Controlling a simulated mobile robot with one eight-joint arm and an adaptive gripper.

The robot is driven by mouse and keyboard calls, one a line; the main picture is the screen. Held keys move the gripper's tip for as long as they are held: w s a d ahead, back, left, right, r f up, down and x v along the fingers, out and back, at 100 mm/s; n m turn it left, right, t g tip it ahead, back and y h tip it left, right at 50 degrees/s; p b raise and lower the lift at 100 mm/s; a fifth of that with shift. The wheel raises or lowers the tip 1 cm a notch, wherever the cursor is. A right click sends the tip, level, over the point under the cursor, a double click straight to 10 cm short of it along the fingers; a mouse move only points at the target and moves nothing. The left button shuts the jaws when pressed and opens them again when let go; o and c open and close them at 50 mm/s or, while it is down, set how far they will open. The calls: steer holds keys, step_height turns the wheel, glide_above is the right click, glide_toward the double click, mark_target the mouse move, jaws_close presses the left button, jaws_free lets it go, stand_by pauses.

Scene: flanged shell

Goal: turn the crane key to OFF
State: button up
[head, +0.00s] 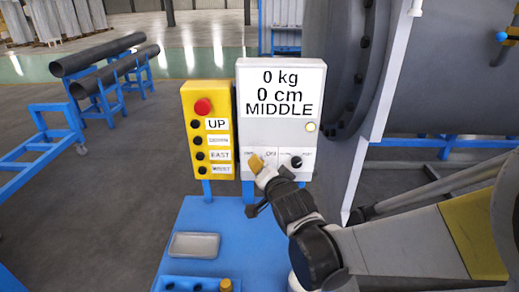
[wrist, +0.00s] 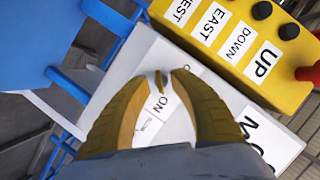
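The grey-white crane control box (head: 281,130) stands upright, with a display reading 0 kg, 0 cm, MIDDLE. The small yellowish crane key (wrist: 158,79) shows in the wrist view, just beyond the ON label (wrist: 160,102). In the head view my gripper hides the key. My gripper (head: 257,162) is at the lower left of the box's face. In the wrist view its two yellow fingers (wrist: 161,74) stand apart on either side of the key, with gaps visible between them and it. I cannot tell exactly which way the key points.
A yellow button box (head: 226,170) with a red button (head: 203,106) stands close on the left. A black knob (head: 296,162) is right of my gripper on the grey-white box. A blue stand (head: 185,225) with a small tray (head: 194,245) lies below. A large flanged shell (head: 440,75) fills the right.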

steer(key=shift+w+a+f, duration=0.15)
steer(key=shift+w+f, duration=0.05)
steer(key=shift+w, duration=0.5)
jaws_close()
